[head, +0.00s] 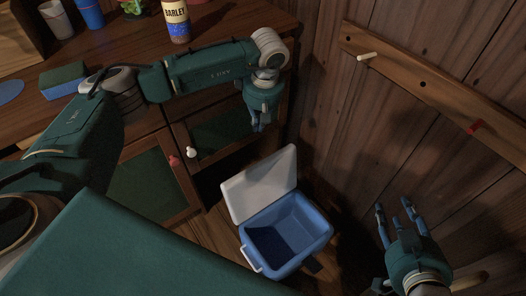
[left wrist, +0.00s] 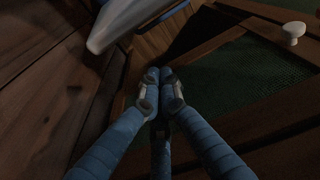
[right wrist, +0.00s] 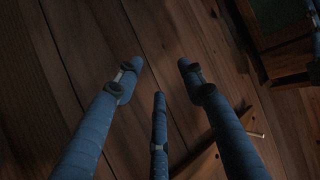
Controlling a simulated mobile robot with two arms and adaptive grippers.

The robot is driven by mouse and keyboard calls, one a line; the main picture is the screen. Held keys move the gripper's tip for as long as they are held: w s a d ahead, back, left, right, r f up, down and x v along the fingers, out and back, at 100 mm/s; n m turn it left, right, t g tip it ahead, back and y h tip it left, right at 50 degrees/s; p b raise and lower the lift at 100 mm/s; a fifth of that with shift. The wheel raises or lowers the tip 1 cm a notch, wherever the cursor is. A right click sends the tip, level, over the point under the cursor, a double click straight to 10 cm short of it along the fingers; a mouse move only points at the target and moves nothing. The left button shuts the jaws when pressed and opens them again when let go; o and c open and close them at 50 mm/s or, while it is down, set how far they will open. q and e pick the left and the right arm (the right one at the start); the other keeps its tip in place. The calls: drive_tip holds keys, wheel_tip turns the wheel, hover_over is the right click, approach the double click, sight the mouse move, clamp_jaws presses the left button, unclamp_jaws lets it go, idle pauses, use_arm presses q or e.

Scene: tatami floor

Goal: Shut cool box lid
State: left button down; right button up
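The cool box (head: 318,232) is a blue open-topped box on the floor between the cabinet and the wooden wall. Its white lid (head: 259,184) stands open, raised on the cabinet side, and the empty-looking interior shows. My left gripper (head: 258,128) points down above and behind the lid, apart from it. In the left wrist view its fingertips (left wrist: 159,75) are together with nothing visible between them, and a pale edge, likely the lid (left wrist: 120,22), shows beyond. My right gripper (head: 395,206) is right of the box near the wall. Its fingers (right wrist: 160,70) are spread and empty.
A wooden cabinet with green door panels (head: 152,185) and white and red knobs stands behind and left of the box. A barley can (head: 176,20) is on its top. A peg rail (head: 435,92) runs along the right wall.

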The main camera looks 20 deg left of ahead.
use_arm(q)
drive_tip(key=shift+s+d+f+b, duration=0.25)
drive_tip(key=shift+f+b, duration=0.25)
drive_tip(key=shift+f, duration=1.2)
drive_tip(key=shift+s+d+f+b, duration=0.1)
drive_tip(key=shift+d+f+b, duration=0.35)
drive_tip(key=shift+f, duration=1.25)
drive_tip(key=shift+s+d+f+b, duration=0.25)
drive_tip(key=shift+f+b, duration=0.3)
drive_tip(key=shift+f, duration=1.15)
use_arm(e)
drive_tip(key=w+a+r+t+y, duration=0.1)
drive_tip(key=r+t, duration=0.3)
drive_tip(key=r, duration=0.4)
drive_tip(key=w+a+r+t+y, duration=0.1)
drive_tip(key=r+t, duration=0.3)
drive_tip(key=r, duration=0.5)
drive_tip(key=shift+w+a+t+y, duration=0.3)
drive_tip(key=shift+w+a+y, duration=0.1)
drive_tip(key=shift+w+a, duration=0.15)
use_arm(q)
drive_tip(key=shift+w+d, duration=0.1)
use_arm(e)
drive_tip(key=shift+s+d+r, duration=0.1)
drive_tip(key=shift+r, duration=0.05)
